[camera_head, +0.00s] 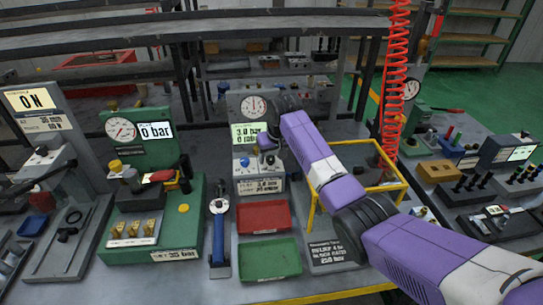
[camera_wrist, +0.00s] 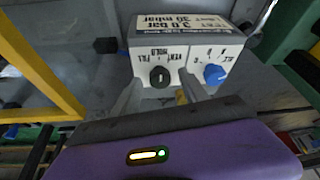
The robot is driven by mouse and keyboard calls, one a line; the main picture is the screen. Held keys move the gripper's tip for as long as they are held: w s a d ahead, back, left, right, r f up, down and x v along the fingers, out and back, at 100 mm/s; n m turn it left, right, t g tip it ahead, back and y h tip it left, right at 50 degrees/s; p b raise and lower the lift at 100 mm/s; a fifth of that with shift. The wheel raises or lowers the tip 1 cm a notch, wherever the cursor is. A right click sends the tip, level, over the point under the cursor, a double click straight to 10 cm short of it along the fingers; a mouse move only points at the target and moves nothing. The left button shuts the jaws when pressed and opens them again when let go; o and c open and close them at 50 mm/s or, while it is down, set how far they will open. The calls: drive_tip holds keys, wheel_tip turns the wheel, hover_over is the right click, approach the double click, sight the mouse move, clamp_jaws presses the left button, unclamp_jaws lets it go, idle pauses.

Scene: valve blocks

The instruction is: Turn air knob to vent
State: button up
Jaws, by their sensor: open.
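A grey test box shows upside down in the wrist view, with a black round knob (camera_wrist: 160,77) lettered FILL, HOLD and VENT around it. A pale mark on this knob stands roughly upright in the picture. A blue knob (camera_wrist: 214,74) sits to its right. My gripper (camera_wrist: 160,85) is open and empty, its two fingers apart on either side of the black knob. Whether they touch it I cannot tell. In the head view my gripper (camera_head: 267,141) is in front of the box's panel; the blue knob (camera_head: 243,162) shows to its left.
A gauge (camera_head: 255,106) stands above the panel. A red tray (camera_head: 264,217) and a green tray (camera_head: 269,260) lie in front. A yellow frame (camera_head: 313,207) stands to the right, under my arm. A green valve block (camera_head: 187,240) is at left, and a red coiled hose (camera_head: 394,90) hangs at right.

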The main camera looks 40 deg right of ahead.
clamp_jaws()
drive_tip(key=shift+m, duration=0.3)
drive_tip(key=m, duration=0.1)
drive_tip(key=m+p, duration=0.1)
drive_tip(key=m+h, duration=0.1)
drive_tip(key=shift+w+a+g, duration=0.15)
drive_tip(key=shift+a+g, duration=0.1)
drive_tip(key=shift+g, duration=0.15)
drive_tip(key=m+h, duration=0.1)
drive_tip(key=m, duration=0.2)
drive_tip(key=shift+w+g, duration=0.1)
drive_tip(key=shift+g, duration=0.3)
drive_tip(key=shift+m+g+h+b, duration=0.35)
drive_tip(key=shift+m+b, duration=0.3)
drive_tip(key=shift+m, duration=0.55)
